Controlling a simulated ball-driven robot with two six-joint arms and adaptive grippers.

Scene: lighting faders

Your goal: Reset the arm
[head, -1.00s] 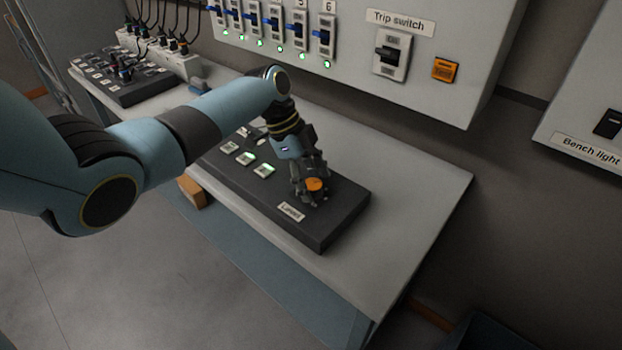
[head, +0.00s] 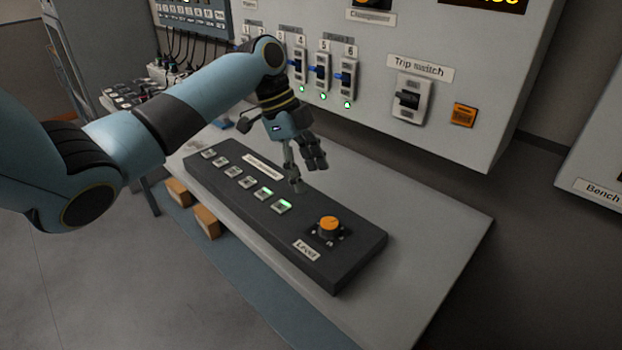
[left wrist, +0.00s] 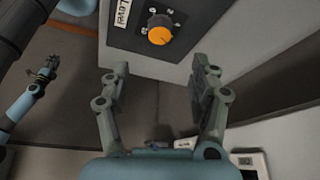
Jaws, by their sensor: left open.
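My left gripper (head: 307,176) is open and empty in the head view, raised above the dark control board (head: 350,262). It is up and to the left of the orange Level knob (head: 329,223), apart from it. In the left wrist view the two fingers of my left gripper (left wrist: 160,72) stand wide apart with nothing between them, and the orange knob (left wrist: 159,36) shows beyond them. At the left of that view is a small blue arm with a dark gripper (left wrist: 46,70), which looks like my right one. Its jaws are too small to read. My right gripper is not in the head view.
The bench (head: 430,235) is clear right of the board. Behind it stands a wall panel with several blue-handled breakers (head: 347,78), a Trip switch (head: 409,97) and an orange button (head: 463,115). Square buttons (head: 264,193) line the board, two lit green. A second console (head: 130,92) is at the far left.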

